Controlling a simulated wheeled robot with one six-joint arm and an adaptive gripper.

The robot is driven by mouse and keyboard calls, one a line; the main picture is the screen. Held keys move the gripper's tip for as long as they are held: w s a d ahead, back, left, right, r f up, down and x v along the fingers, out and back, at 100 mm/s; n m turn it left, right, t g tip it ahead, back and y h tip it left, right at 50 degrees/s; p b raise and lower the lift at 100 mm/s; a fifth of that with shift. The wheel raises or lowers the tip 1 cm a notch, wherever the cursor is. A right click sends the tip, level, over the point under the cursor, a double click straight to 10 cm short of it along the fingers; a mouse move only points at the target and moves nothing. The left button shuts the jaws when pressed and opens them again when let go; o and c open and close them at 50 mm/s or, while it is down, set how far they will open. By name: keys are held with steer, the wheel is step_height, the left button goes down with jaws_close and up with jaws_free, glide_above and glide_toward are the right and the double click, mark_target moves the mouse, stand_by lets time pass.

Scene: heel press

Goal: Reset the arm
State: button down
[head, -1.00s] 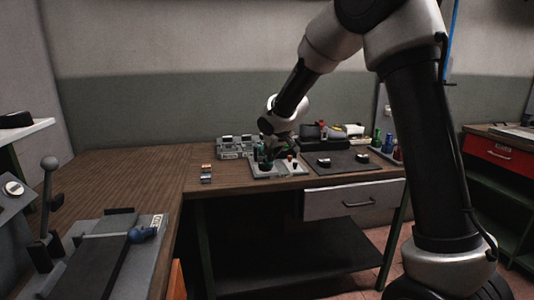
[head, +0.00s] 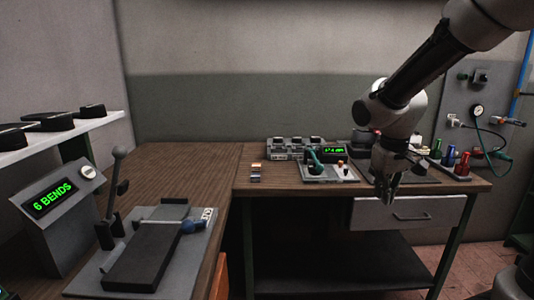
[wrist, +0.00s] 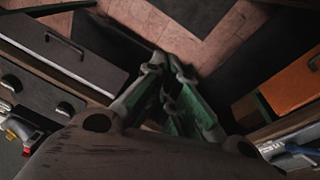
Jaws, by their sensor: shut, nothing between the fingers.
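My arm reaches in from the upper right of the head view, bent downward. My gripper (head: 386,198) hangs fingers down in front of the back bench's front edge, near the grey drawer (head: 408,214). In the wrist view my gripper (wrist: 178,75) has its fingers together with nothing between them. The floor and the drawer front lie beyond it there.
A small press fixture (head: 340,174) with a green handle sits on the back bench (head: 215,165). At left stand a lever machine (head: 150,255) and a "6 BENDS" display (head: 53,199). Coloured bottles (head: 450,156) stand at right. The left bench top is mostly clear.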

steer(key=s+d+r+m+t, duration=0.1)
steer(key=s+r, duration=0.3)
steer(key=s, duration=0.5)
steer(key=s+d+r+m+t+y, duration=0.1)
steer(key=s+d+r, duration=0.3)
steer(key=s, duration=0.6)
steer(key=shift+d+m, duration=0.3)
steer(key=shift+m, duration=0.2)
stand_by(1.1)
